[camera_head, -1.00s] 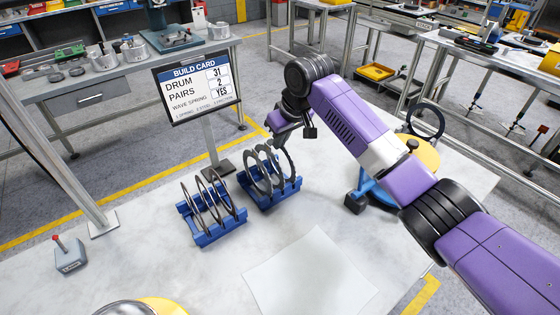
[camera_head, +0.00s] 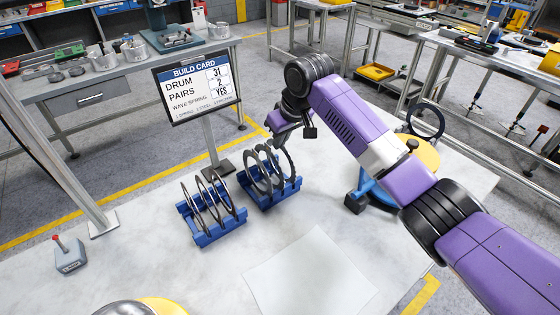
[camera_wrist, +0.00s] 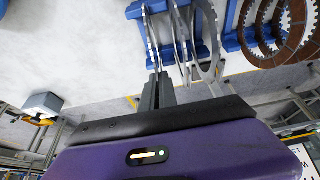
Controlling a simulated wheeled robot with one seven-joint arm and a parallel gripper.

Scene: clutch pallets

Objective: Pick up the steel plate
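Steel plates, thin grey toothed rings, stand on edge in a blue rack (camera_head: 291,190) at the middle of the table. My gripper (camera_head: 283,143) is at the upper right side of this rack. In the wrist view its dark fingers (camera_wrist: 158,76) are close together at the rim of the outermost steel plate (camera_wrist: 150,38), with the plate's edge between them. The plate is upright and still in its slot. Other steel plates (camera_wrist: 207,50) stand right beside it. The contact is small and partly hidden by the fingers.
A second blue rack (camera_head: 221,234) with brown-lined rings stands close on the left. A build card (camera_head: 197,88) is behind the racks. A white sheet (camera_head: 308,275) lies in front. A blue and yellow fixture (camera_head: 424,155) with a dark ring is right, under my arm.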

